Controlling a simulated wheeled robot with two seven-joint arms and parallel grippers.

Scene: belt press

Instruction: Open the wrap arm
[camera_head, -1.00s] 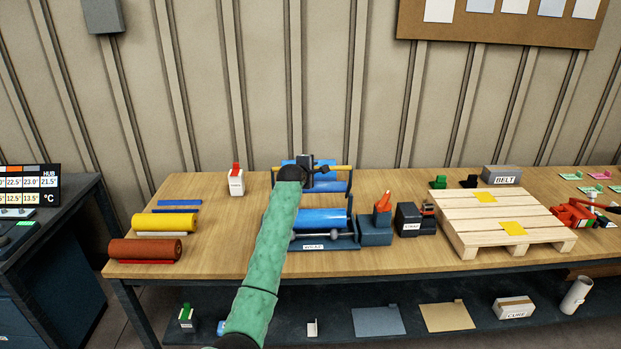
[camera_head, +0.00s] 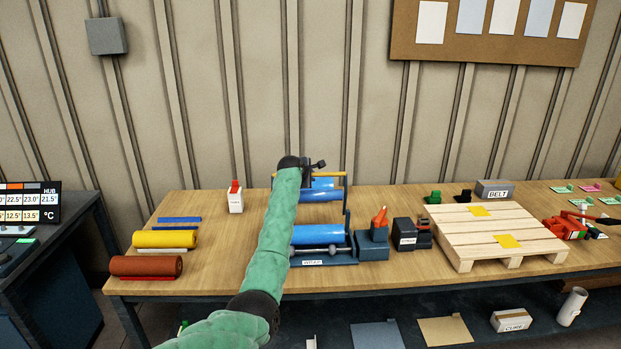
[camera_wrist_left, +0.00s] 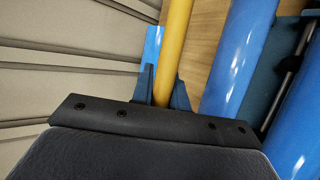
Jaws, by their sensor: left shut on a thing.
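The wrap arm is a yellow bar (camera_head: 336,174) across the back of the blue roller machine (camera_head: 345,251) on the bench. My left gripper (camera_head: 310,168) is shut on the bar, above the rear of the machine. In the left wrist view the yellow bar (camera_wrist_left: 172,50) passes between the blue fingers of the gripper (camera_wrist_left: 163,88). Blue rollers (camera_wrist_left: 240,55) lie to the right of it there. My right gripper is not in view.
A white bottle with a red top (camera_head: 235,198) stands left of the machine. Yellow (camera_head: 165,239) and rust-brown (camera_head: 146,266) rolls lie at the left. Dark boxes (camera_head: 404,235) and a wooden pallet (camera_head: 492,233) stand to the right. The wall is close behind the bench.

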